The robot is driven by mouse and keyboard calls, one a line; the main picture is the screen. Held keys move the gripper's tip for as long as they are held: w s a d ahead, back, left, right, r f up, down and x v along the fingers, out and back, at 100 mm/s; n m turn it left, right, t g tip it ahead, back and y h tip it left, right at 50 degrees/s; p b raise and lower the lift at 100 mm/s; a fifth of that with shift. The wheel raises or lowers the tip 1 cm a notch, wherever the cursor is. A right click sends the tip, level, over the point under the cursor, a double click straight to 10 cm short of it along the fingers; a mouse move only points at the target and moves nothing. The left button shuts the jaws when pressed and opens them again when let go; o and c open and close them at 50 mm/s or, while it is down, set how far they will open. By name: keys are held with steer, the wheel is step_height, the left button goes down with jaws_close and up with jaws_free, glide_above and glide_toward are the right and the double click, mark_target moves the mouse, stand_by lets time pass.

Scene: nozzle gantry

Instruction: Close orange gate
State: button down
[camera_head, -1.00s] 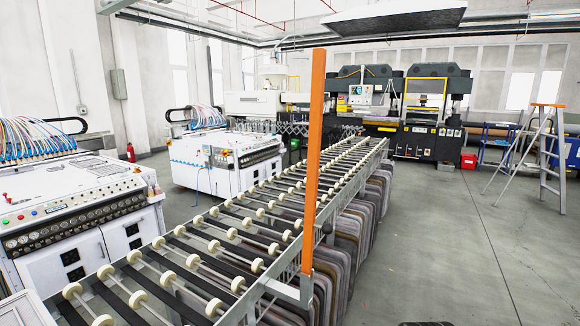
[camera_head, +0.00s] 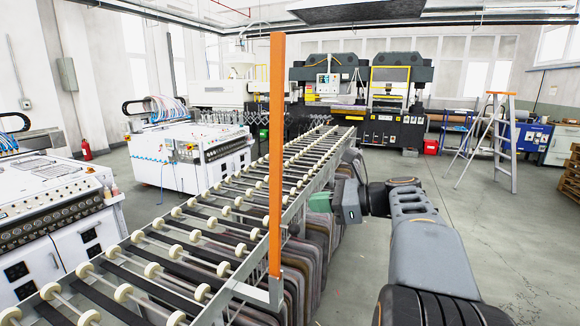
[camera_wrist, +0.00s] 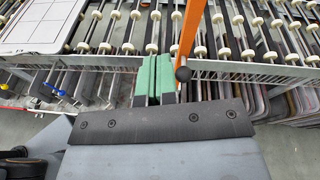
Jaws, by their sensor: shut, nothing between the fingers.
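The orange gate (camera_head: 276,150) is a long orange bar standing upright at the near right edge of the roller conveyor, on a grey metal bracket (camera_head: 262,292). In the wrist view the orange bar (camera_wrist: 192,28) slants up from the conveyor rail, with a dark round knob (camera_wrist: 183,73) at its lower end. My gripper (camera_head: 318,203) has green fingers and is to the right of the bar, at about the conveyor's side. In the wrist view its green fingertips (camera_wrist: 154,72) are together and empty, just left of the bar and knob. I cannot tell whether they touch it.
The roller conveyor (camera_head: 210,238) runs away toward black machines (camera_head: 395,133) at the back. White machines (camera_head: 190,155) stand to its left. Grey rounded panels (camera_head: 318,250) hang under its right side.

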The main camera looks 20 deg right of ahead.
steer(key=d+r+m+t+y, duration=0.1)
steer(key=d+r+m+t, duration=0.2)
steer(key=d+r, duration=0.25)
steer(key=p, duration=0.2)
glide_toward(281, 165)
steer(key=x, duration=0.7)
steer(key=shift+w+a, duration=0.2)
steer(key=shift+r, duration=0.1)
